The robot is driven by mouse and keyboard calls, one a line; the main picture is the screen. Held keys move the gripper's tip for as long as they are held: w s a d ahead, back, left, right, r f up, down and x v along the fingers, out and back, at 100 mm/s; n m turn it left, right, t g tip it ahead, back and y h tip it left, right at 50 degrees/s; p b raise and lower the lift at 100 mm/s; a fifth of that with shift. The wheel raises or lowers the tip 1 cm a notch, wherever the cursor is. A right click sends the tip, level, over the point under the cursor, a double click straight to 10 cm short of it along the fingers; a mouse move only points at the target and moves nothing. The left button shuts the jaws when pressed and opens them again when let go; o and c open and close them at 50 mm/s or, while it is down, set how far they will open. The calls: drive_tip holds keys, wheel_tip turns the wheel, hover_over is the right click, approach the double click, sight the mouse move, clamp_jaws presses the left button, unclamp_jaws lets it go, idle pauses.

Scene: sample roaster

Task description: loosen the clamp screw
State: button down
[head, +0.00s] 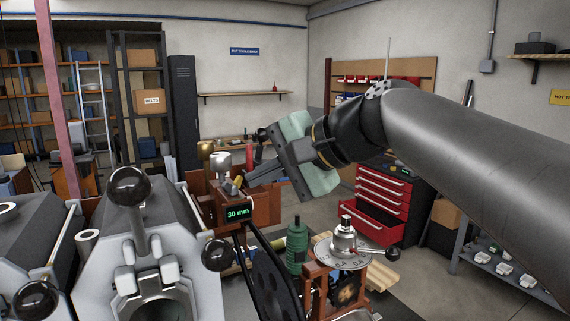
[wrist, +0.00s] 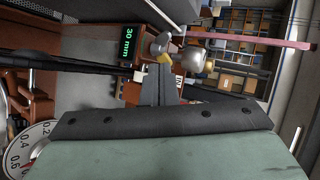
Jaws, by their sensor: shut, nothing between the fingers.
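My gripper (head: 246,181) is shut and empty, reaching left from the arm. Its fingertips are close to a small fitting beside a display reading "30 mm" (head: 238,212); the display also shows in the wrist view (wrist: 127,45). The fitting has a yellow piece (head: 237,183) and a silver knob (head: 221,160). In the wrist view my fingers (wrist: 160,70) end right by the yellow piece, with the silver knob (wrist: 196,60) beside them. I cannot tell which part is the clamp screw, or whether the fingertips touch anything.
A grey machine with a black ball-topped lever (head: 130,186) stands at the left. A numbered dial (head: 343,255) stands below my gripper, with a green bottle (head: 297,246) beside it. A red drawer cabinet (head: 383,200) stands behind.

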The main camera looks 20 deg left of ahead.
drive_tip(key=shift+w+a, duration=0.1)
drive_tip(key=shift+a, duration=0.6)
drive_tip(key=shift+w+a+n+g+p, duration=0.4)
drive_tip(key=shift+n+g+p, duration=0.15)
drive_tip(key=shift+n+g, duration=0.2)
drive_tip(key=shift+w+a, duration=0.15)
drive_tip(key=shift+a, duration=0.1)
drive_tip(key=shift+f, duration=0.1)
